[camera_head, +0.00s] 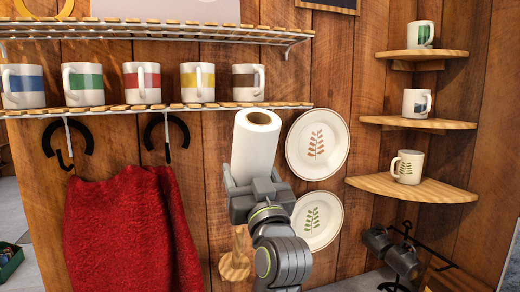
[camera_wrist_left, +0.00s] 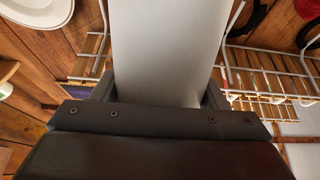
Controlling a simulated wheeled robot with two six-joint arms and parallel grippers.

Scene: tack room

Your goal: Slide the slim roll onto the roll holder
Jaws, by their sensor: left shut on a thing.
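The slim white roll (camera_head: 255,143) stands nearly upright, its brown core opening showing at the top end. My left gripper (camera_head: 253,178) is shut on the lower part of the roll. In the left wrist view the roll (camera_wrist_left: 168,50) runs up between the two fingers. A wooden piece with a round base and short upright (camera_head: 235,264), which looks like the roll holder, shows below and left of the gripper. It is partly hidden by my arm, and the roll is apart from it. My right gripper is not in view.
A wire shelf (camera_head: 180,107) with several mugs is just left of the roll. Two plates (camera_head: 317,144) (camera_head: 318,221) hang close on the right. A red knitted garment (camera_head: 130,230) hangs at left. Corner shelves (camera_head: 412,188) with mugs stand farther right.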

